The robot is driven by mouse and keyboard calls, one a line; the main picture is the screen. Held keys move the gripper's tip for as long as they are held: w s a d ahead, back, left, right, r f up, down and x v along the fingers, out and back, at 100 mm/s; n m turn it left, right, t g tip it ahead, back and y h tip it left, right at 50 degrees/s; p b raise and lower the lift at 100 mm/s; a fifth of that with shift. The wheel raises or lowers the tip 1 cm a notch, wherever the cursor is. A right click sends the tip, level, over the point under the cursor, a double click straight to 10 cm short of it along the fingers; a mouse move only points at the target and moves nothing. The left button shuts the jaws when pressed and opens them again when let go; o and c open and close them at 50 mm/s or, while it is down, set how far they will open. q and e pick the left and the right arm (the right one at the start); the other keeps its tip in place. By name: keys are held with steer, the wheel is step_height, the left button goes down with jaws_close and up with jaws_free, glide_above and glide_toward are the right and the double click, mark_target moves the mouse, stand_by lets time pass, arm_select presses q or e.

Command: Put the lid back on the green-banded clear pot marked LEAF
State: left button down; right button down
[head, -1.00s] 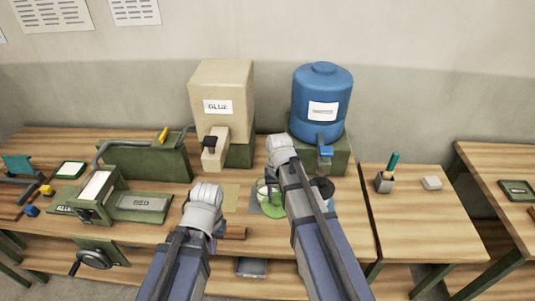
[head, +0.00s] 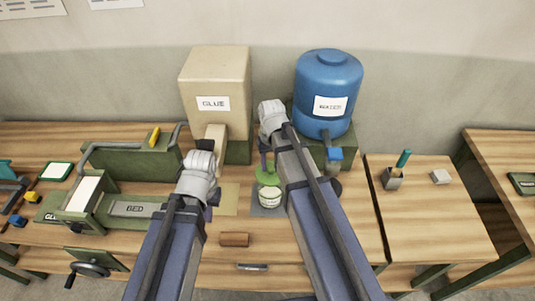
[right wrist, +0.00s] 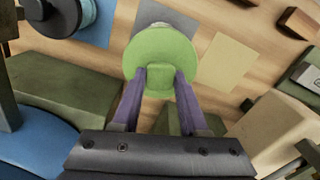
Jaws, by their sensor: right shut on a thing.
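The round green lid (head: 267,176) is in my right gripper, whose fingers are shut on its knob. In the right wrist view the two purple fingers (right wrist: 160,76) hold the knob of the lid (right wrist: 161,50), and the disc faces the camera. The clear pot (head: 269,198) stands on a grey mat, just in front of the lid in the head view; its label cannot be read. The lid appears apart from the pot, above and behind it. My left gripper (head: 211,198) is over the bench left of the pot, its fingers mostly hidden by its arm.
The grey mat (head: 262,212) and a tan sheet (head: 228,200) lie on the bench. The glue box (head: 215,85) and blue barrel (head: 327,85) stand behind on green bases. A brown block (head: 234,239) lies in front. A green press (head: 130,209) is left.

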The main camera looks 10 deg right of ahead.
mark_target(271, 175)
steer(key=shift+s+r, duration=0.1)
steer(key=shift+s, duration=0.05)
steer(key=shift+f+b, duration=0.6)
steer(key=shift+b, duration=0.05)
step_height(271, 175, down, 5)
steer(key=b, duration=0.5)
steer(key=shift+f, duration=0.1)
steer(key=shift+f, duration=0.15)
stand_by(1.4)
jaws_free()
stand_by(0.7)
